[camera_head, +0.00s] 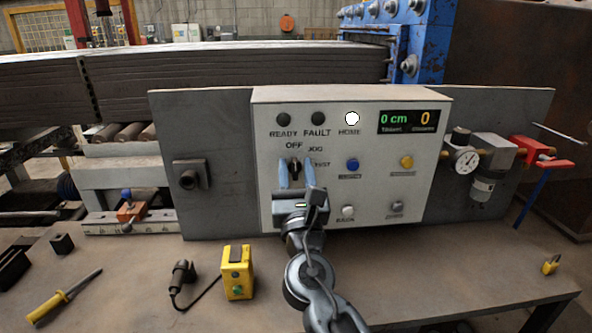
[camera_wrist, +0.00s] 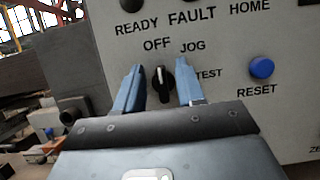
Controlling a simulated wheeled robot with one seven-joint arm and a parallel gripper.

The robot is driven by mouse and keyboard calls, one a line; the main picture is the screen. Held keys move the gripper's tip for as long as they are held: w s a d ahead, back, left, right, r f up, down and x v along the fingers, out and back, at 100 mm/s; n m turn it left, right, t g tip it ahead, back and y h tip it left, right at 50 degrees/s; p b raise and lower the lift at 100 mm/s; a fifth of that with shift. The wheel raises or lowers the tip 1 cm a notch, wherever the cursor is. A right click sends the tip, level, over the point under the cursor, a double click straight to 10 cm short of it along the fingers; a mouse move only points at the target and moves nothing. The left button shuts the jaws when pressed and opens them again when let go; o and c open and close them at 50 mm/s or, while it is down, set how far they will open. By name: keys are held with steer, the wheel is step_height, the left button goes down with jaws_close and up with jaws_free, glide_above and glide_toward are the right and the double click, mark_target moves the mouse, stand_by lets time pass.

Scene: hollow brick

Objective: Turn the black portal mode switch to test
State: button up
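The black portal mode switch (camera_head: 296,168) is a small round knob on the white control panel (camera_head: 262,140), below the lamps. In the wrist view the knob (camera_wrist: 161,83) has a white mark at its top, towards the OFF label. JOG is printed up and right of it, TEST to its right. My gripper (camera_head: 295,171) is in front of the panel, its two blue fingers on either side of the knob. In the wrist view my gripper (camera_wrist: 160,78) is open, with gaps visible beside the knob. Contact with the panel cannot be told.
A blue reset button (camera_head: 352,165) and a yellow button (camera_head: 406,162) lie right of the switch. A pressure gauge (camera_head: 466,160) stands to the right.

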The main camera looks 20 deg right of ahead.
steer(key=shift+c, duration=0.3)
jaws_close()
steer(key=shift+m+b, duration=0.35)
steer(key=shift+m, duration=0.15)
steer(key=m+g+h+b, duration=0.1)
steer(key=m+h+b, duration=0.1)
steer(key=m, duration=0.2)
steer(key=shift+f, duration=0.15)
steer(key=m+g+h, duration=0.1)
steer(key=m, duration=0.1)
steer(key=m+g+h+b, duration=0.1)
steer(key=m, duration=0.2)
steer(key=m+b, duration=0.1)
steer(key=m, duration=0.1)
steer(key=shift+d+m+g+h, duration=0.2)
steer(key=shift+m+g+h, duration=0.2)
steer(key=m+g, duration=0.1)
steer(key=m, duration=0.1)
steer(key=m+g, duration=0.1)
steer(key=m, duration=0.2)
steer(key=shift+s+d+h+b, duration=0.1)
steer(key=shift+d+h+b, duration=0.05)
steer(key=shift+h+b, duration=0.15)
steer(key=m+g, duration=0.2)
steer(key=m, duration=0.2)
steer(key=shift+f, duration=0.2)
steer(key=shift+m, duration=0.5)
steer(key=shift+d, duration=0.1)
